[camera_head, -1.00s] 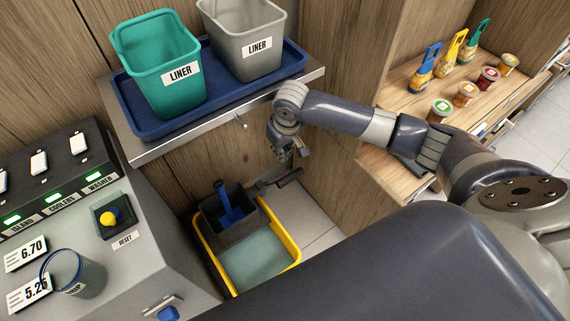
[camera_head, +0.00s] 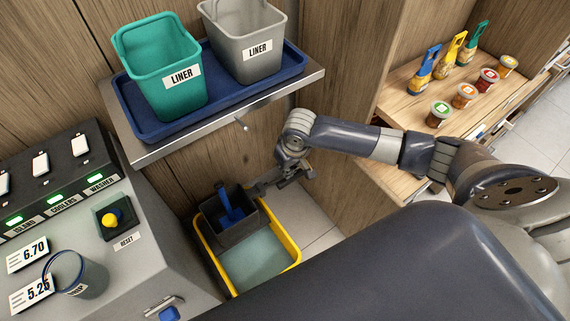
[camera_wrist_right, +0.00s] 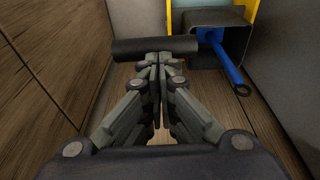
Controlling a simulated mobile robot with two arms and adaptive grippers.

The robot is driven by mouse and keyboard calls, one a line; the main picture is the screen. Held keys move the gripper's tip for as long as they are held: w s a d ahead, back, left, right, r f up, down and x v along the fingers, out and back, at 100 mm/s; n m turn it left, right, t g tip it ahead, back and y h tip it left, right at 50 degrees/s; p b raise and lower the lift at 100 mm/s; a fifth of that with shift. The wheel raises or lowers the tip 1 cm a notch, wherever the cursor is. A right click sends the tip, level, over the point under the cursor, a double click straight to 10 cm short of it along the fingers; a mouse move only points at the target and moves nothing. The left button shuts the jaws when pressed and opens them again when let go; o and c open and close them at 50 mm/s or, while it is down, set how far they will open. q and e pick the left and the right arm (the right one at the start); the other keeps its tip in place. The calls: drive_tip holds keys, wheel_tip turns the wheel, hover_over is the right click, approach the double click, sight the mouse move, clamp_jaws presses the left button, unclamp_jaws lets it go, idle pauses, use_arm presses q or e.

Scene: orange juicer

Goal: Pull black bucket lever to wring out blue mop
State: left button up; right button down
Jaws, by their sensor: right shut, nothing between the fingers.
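The yellow mop bucket (camera_head: 212,256) stands on the floor with greyish water in it. A dark wringer basket (camera_head: 240,232) sits at its back end. The blue mop (camera_head: 230,205) stands tilted in the basket; its blue handle (camera_wrist_right: 222,58) shows in the wrist view. The black lever's grip bar (camera_wrist_right: 150,48) lies crosswise just beyond my right fingertips in the wrist view; I cannot tell whether they touch it. In the head view my right gripper (camera_head: 290,182) covers most of the lever. It is shut and empty. My left gripper is out of view.
Above the bucket is a metal shelf (camera_head: 160,150) with a blue tray (camera_head: 150,128) and two liner bins. A control console (camera_head: 140,270) stands at left. A wooden cabinet with jars (camera_head: 440,114) is at right. Tiled floor is free right of the bucket.

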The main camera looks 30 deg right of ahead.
sight(291, 180)
drive_tip(key=shift+s+d+f+t+p, duration=0.1)
drive_tip(key=shift+s+f+t+p, duration=0.15)
drive_tip(key=shift+s, duration=0.5)
drive_tip(key=shift+s+d+f+t+p, duration=0.15)
drive_tip(key=shift+s+f+p, duration=0.15)
drive_tip(key=shift+s, duration=0.4)
drive_tip(key=s+d+f+t, duration=0.1)
drive_tip(key=s+f, duration=1.2)
drive_tip(key=f, duration=0.1)
drive_tip(key=shift+s+d+t+b, duration=0.35)
drive_tip(key=shift+d+t, duration=0.05)
drive_tip(key=shift+r, duration=0.1)
drive_tip(key=s+f+p+v, duration=0.1)
drive_tip(key=s+p+v, duration=0.1)
drive_tip(key=v, duration=0.9)
drive_tip(key=s+d+f+p+v, duration=0.1)
drive_tip(key=p+v, duration=0.3)
drive_tip(key=v, duration=0.7)
drive_tip(key=shift+s+r+p, duration=0.2)
drive_tip(key=shift+s+p, duration=0.15)
drive_tip(key=shift+s, duration=0.2)
drive_tip(key=shift+d, duration=0.1)
